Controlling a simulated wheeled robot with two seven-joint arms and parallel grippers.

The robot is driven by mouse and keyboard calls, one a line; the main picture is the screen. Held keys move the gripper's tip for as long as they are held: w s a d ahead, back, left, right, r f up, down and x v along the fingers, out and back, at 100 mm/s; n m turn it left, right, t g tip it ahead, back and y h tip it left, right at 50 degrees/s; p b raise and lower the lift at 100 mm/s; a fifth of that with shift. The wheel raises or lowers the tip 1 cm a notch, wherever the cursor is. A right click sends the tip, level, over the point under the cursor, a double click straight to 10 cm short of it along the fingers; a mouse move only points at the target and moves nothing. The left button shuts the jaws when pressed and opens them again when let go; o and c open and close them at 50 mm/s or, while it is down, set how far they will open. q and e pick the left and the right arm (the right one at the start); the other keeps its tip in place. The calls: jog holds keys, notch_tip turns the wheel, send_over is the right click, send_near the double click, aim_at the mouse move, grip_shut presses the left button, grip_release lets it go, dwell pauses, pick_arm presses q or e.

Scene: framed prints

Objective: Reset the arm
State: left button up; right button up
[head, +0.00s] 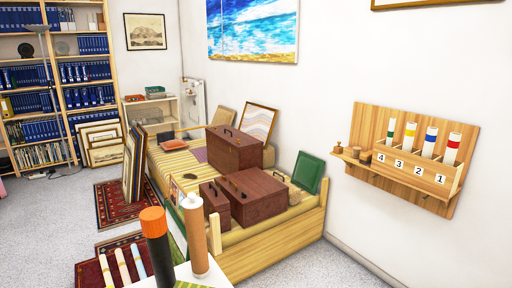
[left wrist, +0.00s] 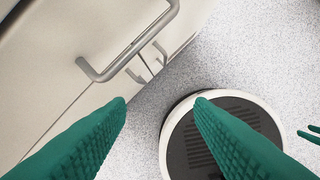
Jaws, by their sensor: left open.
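My left gripper (left wrist: 160,100) shows in the left wrist view as two green ridged fingers spread wide apart. It is open, with nothing between the fingers. A grey bar handle (left wrist: 130,52) on a pale cabinet front (left wrist: 50,75) is beyond the fingertips at the upper left. Small green tips at the right edge of that view look like part of my right gripper (left wrist: 312,133), mostly cut off. The head view shows neither gripper nor arm.
In the head view, a wooden wall rack (head: 415,180) holds several capped tubes. Brown cases (head: 235,150) sit on a striped daybed. Tubes stand at a white surface (head: 205,277) in front.

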pick_arm(q)
jog(key=s+a+f+g, duration=0.1)
jog(key=s+f, duration=0.3)
jog(key=f, duration=0.5)
jog(key=s+f, duration=0.4)
jog(key=f, duration=0.5)
jog(key=s+a+f, duration=0.2)
jog(key=s+f, duration=0.6)
jog(key=s, duration=0.3)
jog(key=shift+a+g, duration=0.15)
jog(key=shift+g, duration=0.25)
